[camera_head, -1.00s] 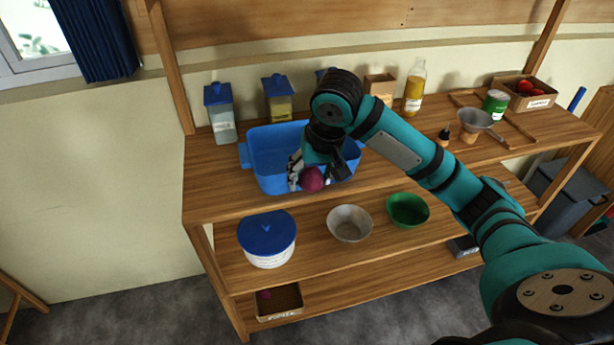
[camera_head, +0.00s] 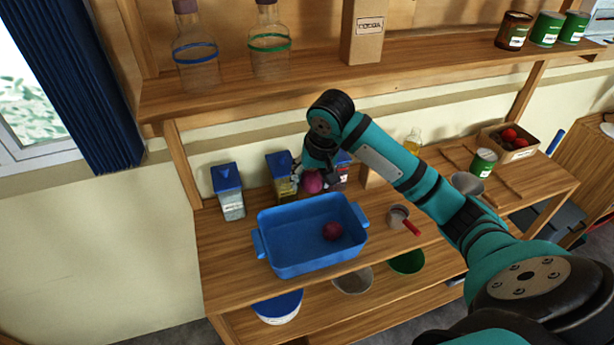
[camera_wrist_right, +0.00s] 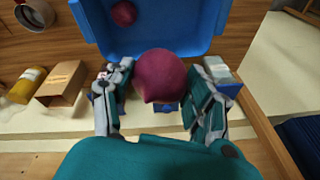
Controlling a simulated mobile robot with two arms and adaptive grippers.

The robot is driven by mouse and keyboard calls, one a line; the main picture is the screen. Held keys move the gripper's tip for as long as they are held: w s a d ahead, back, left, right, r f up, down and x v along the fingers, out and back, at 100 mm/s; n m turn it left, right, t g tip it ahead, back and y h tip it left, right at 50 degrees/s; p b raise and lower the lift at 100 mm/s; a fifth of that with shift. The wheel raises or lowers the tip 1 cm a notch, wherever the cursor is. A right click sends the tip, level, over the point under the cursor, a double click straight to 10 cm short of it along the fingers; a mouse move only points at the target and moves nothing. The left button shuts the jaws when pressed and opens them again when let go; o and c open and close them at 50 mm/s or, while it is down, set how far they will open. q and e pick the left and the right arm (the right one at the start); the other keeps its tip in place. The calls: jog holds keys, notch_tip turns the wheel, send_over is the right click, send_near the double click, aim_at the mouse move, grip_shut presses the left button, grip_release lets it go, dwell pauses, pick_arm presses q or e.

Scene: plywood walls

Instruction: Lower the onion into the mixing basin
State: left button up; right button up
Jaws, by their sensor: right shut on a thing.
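The mixing basin (camera_head: 282,262) is a blue rectangular tub with side handles, on the shelf unit's counter. One dark red onion (camera_head: 332,231) lies inside it; that onion also shows in the right wrist view (camera_wrist_right: 124,13). My right gripper (camera_head: 307,178) is shut on another purple-red onion (camera_head: 313,183), held up near the basin's back edge in the head view. In the right wrist view, the held onion (camera_wrist_right: 160,76) sits between the fingers and overlaps the basin's rim (camera_wrist_right: 205,48). My left gripper is not in view.
Blue-lidded canisters (camera_head: 229,194) stand behind the basin, close to my right gripper. A cup with a red handle (camera_head: 399,215) stands to the basin's right. An upper shelf (camera_head: 330,82) with bottles hangs above. Bowls and a blue-lidded tub (camera_head: 278,308) sit below.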

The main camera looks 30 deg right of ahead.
jog(key=shift+w, duration=0.15)
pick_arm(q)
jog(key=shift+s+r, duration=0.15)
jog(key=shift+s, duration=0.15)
pick_arm(e)
notch_tip(320, 180, down, 10)
jog(key=shift+s+r, duration=0.25)
jog(key=shift+s, duration=0.05)
dwell(0.5)
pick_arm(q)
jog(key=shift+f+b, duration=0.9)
pick_arm(e)
jog(key=shift+f, duration=3.6)
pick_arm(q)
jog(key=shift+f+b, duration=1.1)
pick_arm(e)
jog(key=shift+f, duration=2.75)
